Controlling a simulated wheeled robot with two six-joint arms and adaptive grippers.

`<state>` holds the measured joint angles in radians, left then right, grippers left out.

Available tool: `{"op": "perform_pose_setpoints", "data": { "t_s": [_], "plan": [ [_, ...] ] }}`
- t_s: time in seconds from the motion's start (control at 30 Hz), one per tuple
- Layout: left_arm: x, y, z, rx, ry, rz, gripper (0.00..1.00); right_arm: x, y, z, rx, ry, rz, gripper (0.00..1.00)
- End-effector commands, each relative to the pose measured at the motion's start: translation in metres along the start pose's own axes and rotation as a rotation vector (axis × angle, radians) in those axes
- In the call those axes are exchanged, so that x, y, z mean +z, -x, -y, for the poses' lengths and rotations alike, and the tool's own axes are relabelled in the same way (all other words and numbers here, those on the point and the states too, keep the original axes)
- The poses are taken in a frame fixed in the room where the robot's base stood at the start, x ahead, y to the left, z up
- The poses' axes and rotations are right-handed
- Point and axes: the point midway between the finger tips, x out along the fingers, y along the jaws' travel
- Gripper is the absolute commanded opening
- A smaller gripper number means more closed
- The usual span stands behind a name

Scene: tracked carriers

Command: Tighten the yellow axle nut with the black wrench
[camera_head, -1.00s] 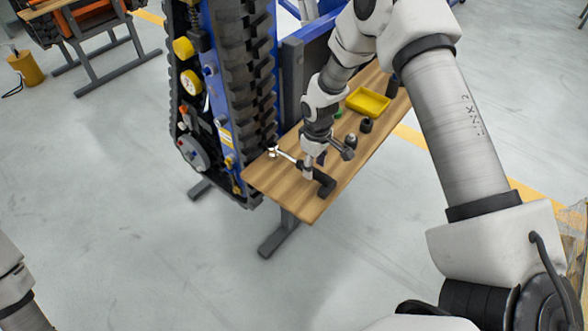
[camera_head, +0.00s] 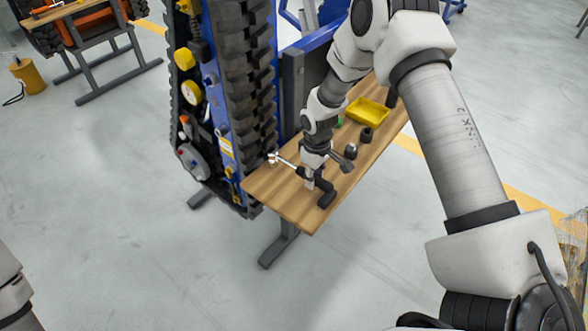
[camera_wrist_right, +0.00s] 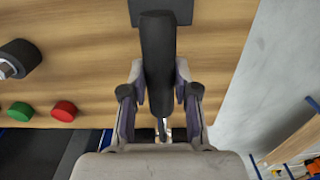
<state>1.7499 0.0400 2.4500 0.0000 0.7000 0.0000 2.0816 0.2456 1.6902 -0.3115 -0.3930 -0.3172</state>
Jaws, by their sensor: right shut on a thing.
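The black wrench lies near the wooden bench's front end, its black handle (camera_wrist_right: 158,55) in my right gripper. Its silver head (camera_head: 274,158) points left toward the tracked carrier. My right gripper (camera_head: 311,181) reaches down over the bench and is shut on the handle. In the wrist view the two fingers (camera_wrist_right: 159,100) flank the handle, and a bit of silver shows below it. Small yellow parts (camera_head: 231,171) show low on the carrier; I cannot tell which, if any, is the axle nut. My left gripper is out of view.
The tracked carrier (camera_head: 240,75) stands left of the bench (camera_head: 285,203). A dark block (camera_head: 328,197) sits by the handle's end. Dark sockets (camera_head: 367,135) and a yellow tray (camera_head: 366,110) are farther back. Floor is clear in front.

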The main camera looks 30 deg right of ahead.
Motion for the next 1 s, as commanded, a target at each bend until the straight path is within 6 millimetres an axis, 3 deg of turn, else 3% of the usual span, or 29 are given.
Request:
{"op": "perform_pose_setpoints", "data": {
  "t_s": [0.03, 0.5, 0.87, 1.0],
  "plan": [
    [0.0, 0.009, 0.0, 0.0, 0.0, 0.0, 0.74, 0.0, 0.01, 0.0, 0.0, 0.0, -0.001, 0.0],
    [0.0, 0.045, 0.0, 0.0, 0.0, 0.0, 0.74, 0.0, 0.054, 0.0, 0.0, 0.0, -0.001, 0.0],
    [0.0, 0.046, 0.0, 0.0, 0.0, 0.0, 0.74, 0.0, 0.057, 0.0, 0.0, 0.0, -0.001, 0.0],
    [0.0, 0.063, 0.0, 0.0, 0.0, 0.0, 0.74, -0.001, 0.076, 0.0, 0.001, 0.0, -0.002, 0.0]
  ]
}}
